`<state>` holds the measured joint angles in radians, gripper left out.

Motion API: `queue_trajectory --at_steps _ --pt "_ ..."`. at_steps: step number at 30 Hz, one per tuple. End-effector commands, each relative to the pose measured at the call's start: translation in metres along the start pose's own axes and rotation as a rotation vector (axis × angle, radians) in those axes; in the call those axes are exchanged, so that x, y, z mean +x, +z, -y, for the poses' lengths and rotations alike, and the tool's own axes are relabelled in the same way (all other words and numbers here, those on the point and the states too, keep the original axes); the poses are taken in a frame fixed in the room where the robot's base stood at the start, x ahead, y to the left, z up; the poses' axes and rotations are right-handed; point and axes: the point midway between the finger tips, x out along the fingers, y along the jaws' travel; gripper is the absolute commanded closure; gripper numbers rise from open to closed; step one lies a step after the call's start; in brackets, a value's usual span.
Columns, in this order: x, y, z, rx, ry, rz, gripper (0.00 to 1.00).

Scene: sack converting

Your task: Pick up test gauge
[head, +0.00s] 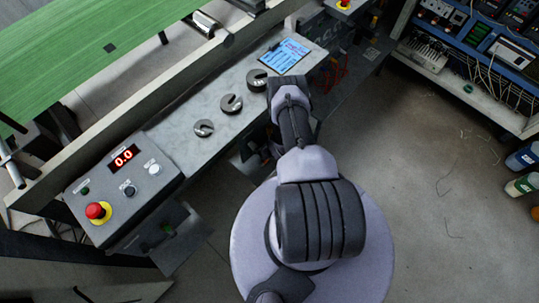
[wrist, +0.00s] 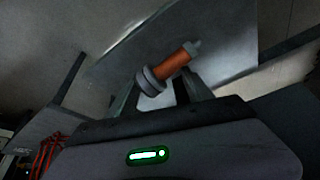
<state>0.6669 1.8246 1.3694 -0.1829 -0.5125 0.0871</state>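In the wrist view, an orange cylinder with grey rings at one end and a grey tip (wrist: 173,66) lies tilted just past my fingertips. It may be the test gauge; no label shows. My gripper (wrist: 162,88) has its two dark fingers apart, with a gap between them, and the piece shows across that gap. I cannot tell whether either finger touches it. In the head view my arm reaches over the front edge of the grey bench (head: 190,133), and my fingers and the orange piece are hidden behind it.
Three slotted round weights (head: 231,104) and a clipboard with a blue sheet (head: 284,56) lie on the bench. A control box with a red button (head: 97,211) stands at the left. Red hooks (wrist: 46,154) show in the wrist view. The floor at right is mostly clear.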

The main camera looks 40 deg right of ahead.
Motion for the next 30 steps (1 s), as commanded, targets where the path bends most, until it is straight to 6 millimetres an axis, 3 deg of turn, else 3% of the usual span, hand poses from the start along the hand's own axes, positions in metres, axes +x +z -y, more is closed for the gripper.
queue_trajectory --at_steps 1,6,8,30 --pt "0.0 0.0003 0.0001 0.0 0.0 0.001 0.59" --pt "0.0001 0.0006 0.0001 0.0 0.0 0.001 0.92" --pt "0.0001 0.0008 0.0002 0.0 0.0 0.001 1.0" --pt "0.0004 0.0021 0.0007 0.001 -0.001 0.004 1.0"
